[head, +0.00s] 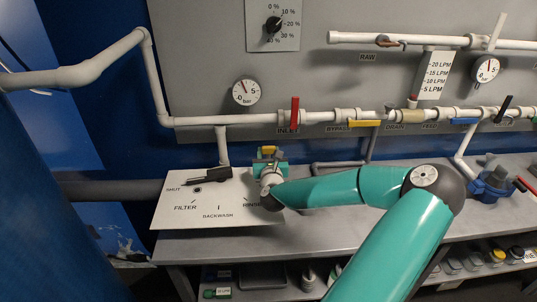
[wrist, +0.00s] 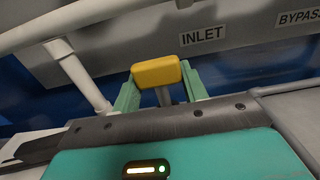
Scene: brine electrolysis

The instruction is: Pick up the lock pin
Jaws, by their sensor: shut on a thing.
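The lock pin has a yellow block head (wrist: 156,72) and a grey shaft (wrist: 163,97) below it in the wrist view. My gripper (wrist: 160,80) has its green fingers on either side of the head and is shut on it. In the head view the yellow head (head: 267,150) shows at the far end of my gripper (head: 269,161), by the upper right edge of the white valve panel (head: 215,218). The lower end of the shaft is hidden behind my gripper, so I cannot tell whether it sits in a hole.
A black handle (head: 207,176) lies on the panel, pointing near SHUT. White pipes with a red lever (head: 295,110) and a yellow lever (head: 364,123) run along the wall behind. The grey bench (head: 330,232) is clear to the right of the panel.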

